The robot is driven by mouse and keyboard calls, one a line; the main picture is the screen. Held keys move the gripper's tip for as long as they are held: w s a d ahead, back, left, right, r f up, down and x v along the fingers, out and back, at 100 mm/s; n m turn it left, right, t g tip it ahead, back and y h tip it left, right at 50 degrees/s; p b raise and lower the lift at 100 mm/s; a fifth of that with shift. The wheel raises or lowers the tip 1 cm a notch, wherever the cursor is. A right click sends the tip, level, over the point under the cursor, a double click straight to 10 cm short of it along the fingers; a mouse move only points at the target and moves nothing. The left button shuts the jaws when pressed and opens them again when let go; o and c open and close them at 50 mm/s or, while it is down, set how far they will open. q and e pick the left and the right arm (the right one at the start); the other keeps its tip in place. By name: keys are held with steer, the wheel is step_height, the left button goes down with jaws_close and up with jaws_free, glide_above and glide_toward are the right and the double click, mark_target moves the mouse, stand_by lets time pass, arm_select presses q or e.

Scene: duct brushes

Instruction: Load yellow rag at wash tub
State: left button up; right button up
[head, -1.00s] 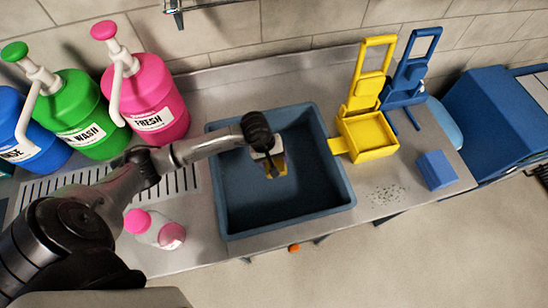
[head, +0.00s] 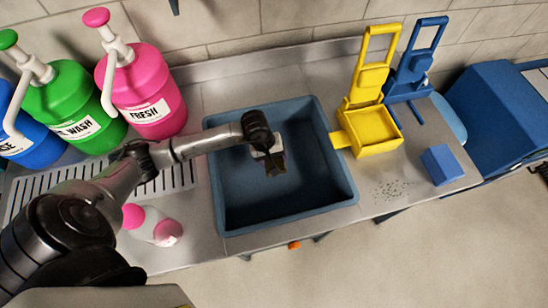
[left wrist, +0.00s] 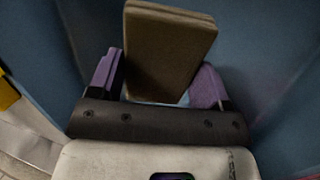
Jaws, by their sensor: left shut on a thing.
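My left gripper (head: 268,153) points down inside the blue-grey wash tub (head: 217,200), with its purple fingers (left wrist: 207,88) showing in the left wrist view. It is shut on the rag (head: 275,170), a flat, folded pad that looks dull olive-brown. The rag also shows in the left wrist view (left wrist: 168,50), sticking out between the fingers. I cannot tell whether the rag touches the tub floor. My right gripper is not in view.
Behind the tub on the left stand pink FRESH (head: 147,95), green WASH (head: 80,110) and blue (head: 35,145) pump jugs. A pink-capped bottle (head: 152,226) stands left of the tub. Right are a yellow wringer-like stand (head: 372,128), a blue one (head: 409,85) and a blue block (head: 441,165).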

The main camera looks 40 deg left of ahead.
mark_target(273, 159)
arm_select(q)
steer(key=shift+r+p, duration=0.85)
steer(key=shift+r, duration=0.6)
step_height(273, 159, up, 7)
steer(key=p, duration=0.3)
steer(key=shift+d, duration=0.1)
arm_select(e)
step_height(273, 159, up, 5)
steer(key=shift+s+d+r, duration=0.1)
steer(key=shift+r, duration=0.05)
arm_select(q)
steer(key=shift+p, duration=0.3)
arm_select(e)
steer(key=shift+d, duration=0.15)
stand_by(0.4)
arm_select(q)
steer(key=shift+r, duration=0.2)
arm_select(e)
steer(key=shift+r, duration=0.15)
